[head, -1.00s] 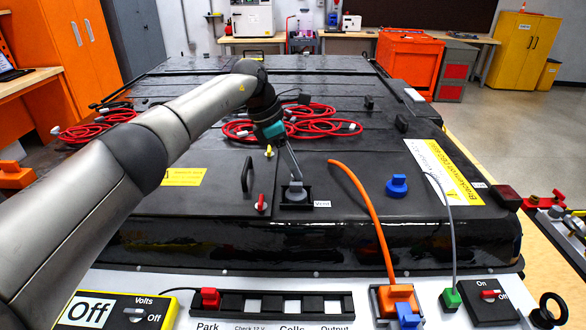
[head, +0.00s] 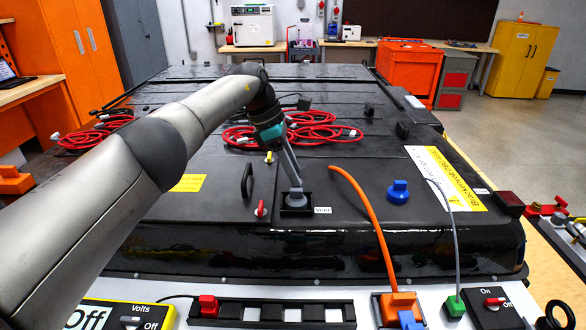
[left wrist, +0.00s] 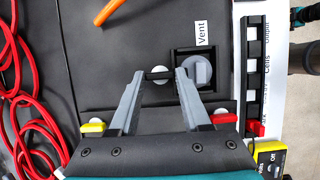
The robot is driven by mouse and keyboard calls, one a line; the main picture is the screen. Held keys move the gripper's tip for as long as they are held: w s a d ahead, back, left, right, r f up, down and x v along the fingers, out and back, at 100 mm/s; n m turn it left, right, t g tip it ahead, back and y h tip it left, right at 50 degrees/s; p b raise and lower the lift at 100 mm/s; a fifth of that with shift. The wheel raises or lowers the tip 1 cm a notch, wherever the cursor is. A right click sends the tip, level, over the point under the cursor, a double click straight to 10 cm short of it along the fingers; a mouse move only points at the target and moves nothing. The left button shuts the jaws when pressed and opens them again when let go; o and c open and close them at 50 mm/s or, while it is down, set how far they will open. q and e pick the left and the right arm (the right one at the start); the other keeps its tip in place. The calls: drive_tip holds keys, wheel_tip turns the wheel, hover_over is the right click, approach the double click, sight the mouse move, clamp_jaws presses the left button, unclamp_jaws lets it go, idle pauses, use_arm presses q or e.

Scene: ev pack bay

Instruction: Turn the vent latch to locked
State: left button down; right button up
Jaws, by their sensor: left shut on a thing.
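The vent latch (head: 295,201) is a grey round piece in a square black housing on the dark pack lid, beside a white "Vent" label (head: 322,210). In the left wrist view the latch (left wrist: 197,72) shows its grey disc in the black frame. My left gripper (head: 297,187) reaches down to the latch, its grey fingers slanting. In the left wrist view the fingertips of my left gripper (left wrist: 160,73) are a little apart, with a black and pale piece between them. They are shut on the latch, but the exact contact is hard to see. My right gripper is out of view.
A black handle (head: 247,181), a red knob (head: 261,208) and a yellow knob (head: 269,157) stand left of the latch. An orange cable (head: 366,210) and a blue knob (head: 398,191) are to the right. Red cables (head: 310,130) lie behind.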

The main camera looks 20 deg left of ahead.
use_arm(q)
drive_tip(key=shift+c, duration=1.8)
unclamp_jaws()
drive_tip(key=shift+r, duration=0.1)
drive_tip(key=p+v, duration=0.2)
drive_tip(key=v, duration=1.3)
drive_tip(key=shift+s+a, duration=0.1)
drive_tip(key=shift+s, duration=0.05)
